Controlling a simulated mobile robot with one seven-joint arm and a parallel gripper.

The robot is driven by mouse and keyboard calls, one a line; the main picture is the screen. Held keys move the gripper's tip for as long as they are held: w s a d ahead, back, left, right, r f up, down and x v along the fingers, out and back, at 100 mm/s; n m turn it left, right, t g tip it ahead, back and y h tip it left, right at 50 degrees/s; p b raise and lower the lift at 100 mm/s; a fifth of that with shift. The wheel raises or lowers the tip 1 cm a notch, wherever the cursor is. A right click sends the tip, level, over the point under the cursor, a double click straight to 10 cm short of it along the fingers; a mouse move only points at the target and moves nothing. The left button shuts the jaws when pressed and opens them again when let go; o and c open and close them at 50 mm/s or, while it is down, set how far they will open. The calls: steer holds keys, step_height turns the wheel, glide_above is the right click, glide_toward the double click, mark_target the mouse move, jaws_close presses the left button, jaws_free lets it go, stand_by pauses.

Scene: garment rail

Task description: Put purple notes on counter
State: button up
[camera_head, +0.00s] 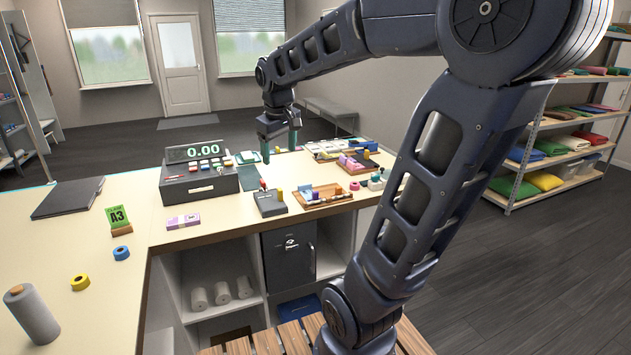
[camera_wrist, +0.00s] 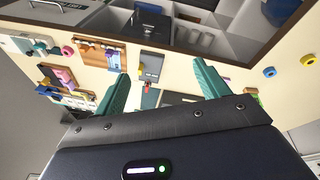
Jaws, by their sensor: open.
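A purple and white bundle of notes (camera_head: 183,222) lies flat on the counter (camera_head: 215,222), in front of the register. My gripper (camera_head: 280,146) is above the far part of the counter, right of the register. Its teal fingers are spread, with nothing between them, in the wrist view (camera_wrist: 160,74). It is well apart from the purple bundle.
A cash register (camera_head: 199,180) stands left of my gripper. A small dark device (camera_head: 269,204) and a wooden tray (camera_head: 325,196) are near the front edge. An A3 sign (camera_head: 118,220), tape rolls (camera_head: 121,253) and a thread spool (camera_head: 31,314) are left. Bare counter surrounds the purple bundle.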

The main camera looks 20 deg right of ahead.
steer(key=s+d+f+m+t, duration=0.1)
steer(key=s+d+f+m, duration=0.1)
steer(key=s, duration=0.4)
steer(key=s+d+f+m, duration=0.2)
steer(key=s+d, duration=0.1)
steer(key=s, duration=0.4)
steer(key=shift+s+f+m+t+y, duration=0.15)
steer(key=shift+f+m+t+y, duration=0.15)
steer(key=shift+m+t, duration=0.1)
